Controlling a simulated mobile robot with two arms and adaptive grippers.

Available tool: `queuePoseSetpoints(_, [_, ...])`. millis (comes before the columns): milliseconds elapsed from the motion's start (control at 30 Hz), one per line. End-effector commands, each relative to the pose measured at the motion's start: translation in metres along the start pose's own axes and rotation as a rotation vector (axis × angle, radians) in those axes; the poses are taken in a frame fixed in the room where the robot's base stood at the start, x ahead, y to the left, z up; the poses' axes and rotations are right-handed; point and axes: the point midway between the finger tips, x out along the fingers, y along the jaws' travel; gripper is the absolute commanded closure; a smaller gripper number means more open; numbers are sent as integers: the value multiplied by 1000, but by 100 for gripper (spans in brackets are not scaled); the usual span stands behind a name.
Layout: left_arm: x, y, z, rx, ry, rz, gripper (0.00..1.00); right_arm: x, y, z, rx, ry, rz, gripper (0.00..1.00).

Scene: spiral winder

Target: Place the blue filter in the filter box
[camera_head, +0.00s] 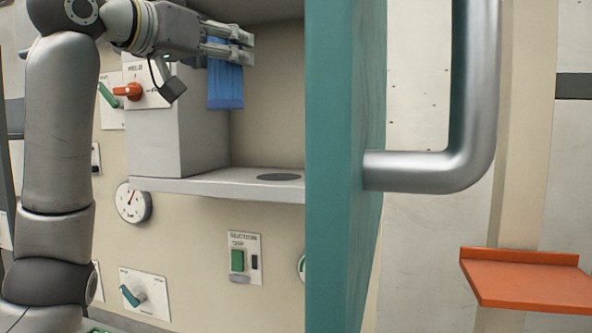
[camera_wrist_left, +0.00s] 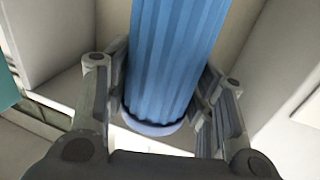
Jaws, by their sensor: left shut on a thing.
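The blue filter (camera_head: 225,88) is a ribbed blue cylinder. My left gripper (camera_head: 245,48) comes in from the upper left and is shut on the filter's upper part. The filter hangs about upright above a pale grey shelf (camera_head: 222,188), clear of it in the head view. In the left wrist view the filter (camera_wrist_left: 172,55) stands between the two fingers of my left gripper (camera_wrist_left: 163,85), with its round rim at the bottom. An open recess above the shelf looks like the filter box (camera_head: 268,125). My right gripper is not in view.
A dark round spot (camera_head: 280,177) lies on the shelf. A grey block (camera_head: 165,140) stands left of the filter. A teal door (camera_head: 345,150) with a metal handle (camera_head: 478,120) bounds the recess on the right. An orange ledge (camera_head: 528,285) is at lower right.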

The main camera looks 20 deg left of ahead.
Motion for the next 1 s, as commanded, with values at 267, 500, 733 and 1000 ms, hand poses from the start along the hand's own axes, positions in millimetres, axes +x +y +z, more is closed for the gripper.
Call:
queuePoseSetpoints(267, [52,7,18,1,-5,2,77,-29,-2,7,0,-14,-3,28])
queuePoseSetpoints(500, [103,12,54,0,-5,1,77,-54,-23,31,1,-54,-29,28])
queuePoseSetpoints(733, [128,16,85,0,0,0,77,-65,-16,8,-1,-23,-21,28])
queuePoseSetpoints(1000, [138,17,105,1,-1,0,77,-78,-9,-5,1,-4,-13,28])
